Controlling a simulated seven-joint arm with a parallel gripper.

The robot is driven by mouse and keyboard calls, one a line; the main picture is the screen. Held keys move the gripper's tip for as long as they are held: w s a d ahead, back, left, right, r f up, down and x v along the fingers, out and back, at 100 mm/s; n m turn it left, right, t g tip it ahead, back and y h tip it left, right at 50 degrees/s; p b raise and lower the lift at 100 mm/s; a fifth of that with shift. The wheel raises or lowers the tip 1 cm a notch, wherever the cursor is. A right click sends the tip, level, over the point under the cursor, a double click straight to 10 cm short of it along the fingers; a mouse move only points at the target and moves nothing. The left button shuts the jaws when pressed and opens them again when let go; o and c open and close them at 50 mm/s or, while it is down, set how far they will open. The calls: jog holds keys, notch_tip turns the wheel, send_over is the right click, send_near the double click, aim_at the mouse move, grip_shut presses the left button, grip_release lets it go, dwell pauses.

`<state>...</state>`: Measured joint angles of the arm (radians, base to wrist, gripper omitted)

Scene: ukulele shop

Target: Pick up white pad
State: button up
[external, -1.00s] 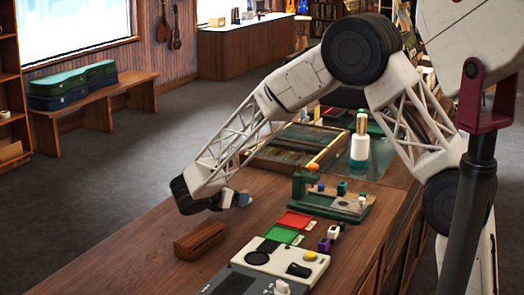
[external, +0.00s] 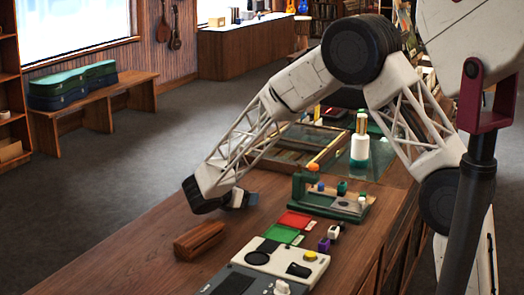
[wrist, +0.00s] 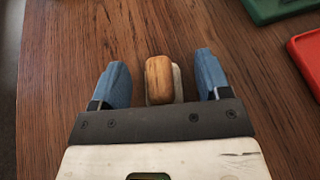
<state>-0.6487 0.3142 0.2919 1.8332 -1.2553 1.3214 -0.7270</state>
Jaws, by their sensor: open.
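In the wrist view, a block with a rounded wooden top (wrist: 159,78) lies on the table between my gripper's fingers. A pale, whitish strip, which looks like the white pad (wrist: 177,82), shows under and along the right side of the wood. Most of the pad is hidden by the wood and the gripper's front plate. My gripper (wrist: 161,60) is open, with one blue finger on each side of the block and a gap on both sides. In the external view my gripper (external: 242,200) is low over the table's left part; the pad cannot be made out there.
A red tray (external: 293,220) and a green tray (external: 281,234) lie right of my gripper. A brown wooden block (external: 199,241) is in front, near a grey and white device (external: 285,263). A green stand (external: 328,198) is further right. The table's left edge is close.

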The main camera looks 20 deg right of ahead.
jog(key=c, duration=1)
jog(key=shift+r, duration=0.15)
jog(key=shift+r, duration=0.45)
notch_tip(320, 180, up, 2)
jog(key=shift+s+r, duration=0.15)
jog(key=shift+r, duration=0.1)
jog(key=s+d, duration=0.2)
jog(key=s, duration=0.2)
jog(key=s+d+r, duration=0.1)
jog(key=s+d, duration=0.1)
jog(key=s, duration=0.3)
jog(key=s+d, duration=0.2)
jog(key=s, duration=0.3)
jog(key=shift+s+d+r, duration=0.1)
jog(key=shift+d+r, duration=0.05)
jog(key=shift+d, duration=0.15)
